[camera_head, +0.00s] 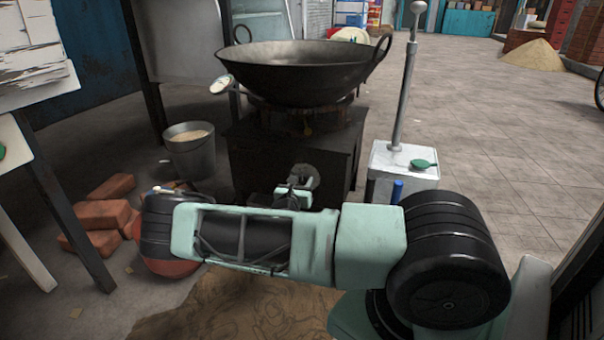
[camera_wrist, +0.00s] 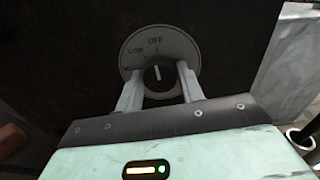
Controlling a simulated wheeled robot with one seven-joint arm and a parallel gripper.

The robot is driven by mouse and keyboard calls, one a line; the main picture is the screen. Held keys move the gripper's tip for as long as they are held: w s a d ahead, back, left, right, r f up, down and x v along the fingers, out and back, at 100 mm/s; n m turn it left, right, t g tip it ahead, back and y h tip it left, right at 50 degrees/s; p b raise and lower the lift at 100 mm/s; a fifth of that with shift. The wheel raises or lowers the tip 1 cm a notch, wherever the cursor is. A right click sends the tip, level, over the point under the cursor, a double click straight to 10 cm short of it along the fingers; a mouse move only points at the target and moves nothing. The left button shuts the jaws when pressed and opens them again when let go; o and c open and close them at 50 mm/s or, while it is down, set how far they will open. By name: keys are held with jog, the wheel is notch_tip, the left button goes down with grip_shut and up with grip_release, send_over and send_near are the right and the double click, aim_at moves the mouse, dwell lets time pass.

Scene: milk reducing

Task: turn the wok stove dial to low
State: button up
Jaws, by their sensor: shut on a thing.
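The wok stove (camera_head: 258,150) is a dark box with a large black wok (camera_head: 305,75) on top. Its dial (camera_wrist: 160,44) has a grey round plate with OFF at the top and LOW at upper left. The dark knob's white mark points roughly up, near OFF. My gripper (camera_wrist: 159,78) has one finger on each side of the knob and is shut on it. In the head view the dial plate (camera_head: 312,177) is partly hidden behind my gripper (camera_head: 296,188).
A metal bucket (camera_head: 195,153) stands left of the stove, with loose bricks (camera_head: 103,217) nearer. A white box (camera_head: 405,162) with an upright rod and a green item stands close on the right. Open paved floor (camera_head: 500,130) lies farther right.

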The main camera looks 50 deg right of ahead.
jog(key=shift+r+p, duration=0.4)
jog(key=shift+p, duration=0.3)
jog(key=shift+f+n+p, duration=0.15)
jog(key=shift+n+p, duration=0.45)
jog(key=shift+p, duration=0.4)
jog(key=shift+f+n+p, duration=0.15)
jog(key=shift+n+p, duration=0.55)
jog(key=shift+p, duration=0.2)
jog(key=shift+f+n+p, duration=0.15)
jog(key=shift+n+p, duration=1.15)
jog(key=shift+n, duration=0.7)
jog(key=o, duration=1)
